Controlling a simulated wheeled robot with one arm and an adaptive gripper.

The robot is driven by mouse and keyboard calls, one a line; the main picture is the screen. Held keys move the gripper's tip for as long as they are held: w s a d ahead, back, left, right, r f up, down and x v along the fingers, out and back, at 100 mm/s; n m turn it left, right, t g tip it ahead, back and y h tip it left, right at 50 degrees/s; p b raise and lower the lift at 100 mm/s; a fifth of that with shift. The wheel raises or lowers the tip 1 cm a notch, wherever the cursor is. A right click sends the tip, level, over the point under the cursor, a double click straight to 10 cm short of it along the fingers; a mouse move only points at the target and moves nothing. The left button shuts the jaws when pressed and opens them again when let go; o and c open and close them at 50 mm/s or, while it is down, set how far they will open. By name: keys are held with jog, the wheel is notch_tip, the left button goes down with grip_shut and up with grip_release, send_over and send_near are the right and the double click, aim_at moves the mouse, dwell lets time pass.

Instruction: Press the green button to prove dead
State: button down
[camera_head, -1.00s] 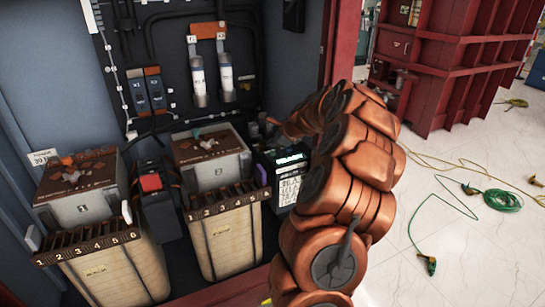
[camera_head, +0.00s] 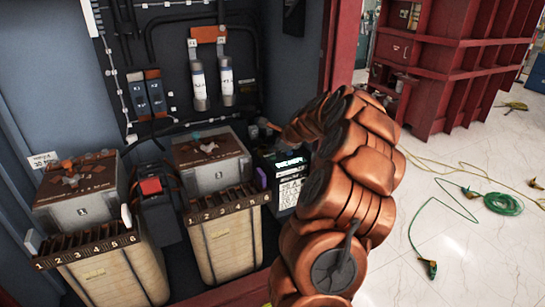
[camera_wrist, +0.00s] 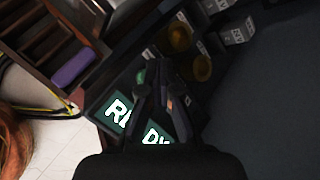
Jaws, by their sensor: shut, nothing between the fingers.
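The green button (camera_wrist: 141,77) shows in the wrist view as a small green spot beside my fingertips, partly covered by a finger. It sits on a dark device whose lit display (camera_wrist: 125,115) reads READY, with the middle letters behind my gripper. My gripper (camera_wrist: 154,72) is shut and empty, its tips over the device next to the button. I cannot tell whether they touch it. In the head view the device (camera_head: 287,192) stands right of the second battery-like box, with its display lit. My copper-coloured arm reaches in from the right and the button cannot be made out there.
Round amber parts (camera_wrist: 178,38) are close above my fingertips. Green cable (camera_head: 503,203) lies on the open floor at right.

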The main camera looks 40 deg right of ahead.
aim_at(273, 156)
jog(key=shift+f, duration=0.2)
dwell(0.5)
jog(key=shift+f, duration=0.25)
jog(key=shift+f, duration=0.45)
dwell(0.8)
jog(key=shift+r+p, duration=0.15)
jog(key=shift+p, duration=0.2)
jog(key=shift+r+p, duration=0.75)
jog(key=shift+p, duration=0.05)
jog(key=shift+r+p, duration=2.15)
jog(key=shift+r, duration=0.4)
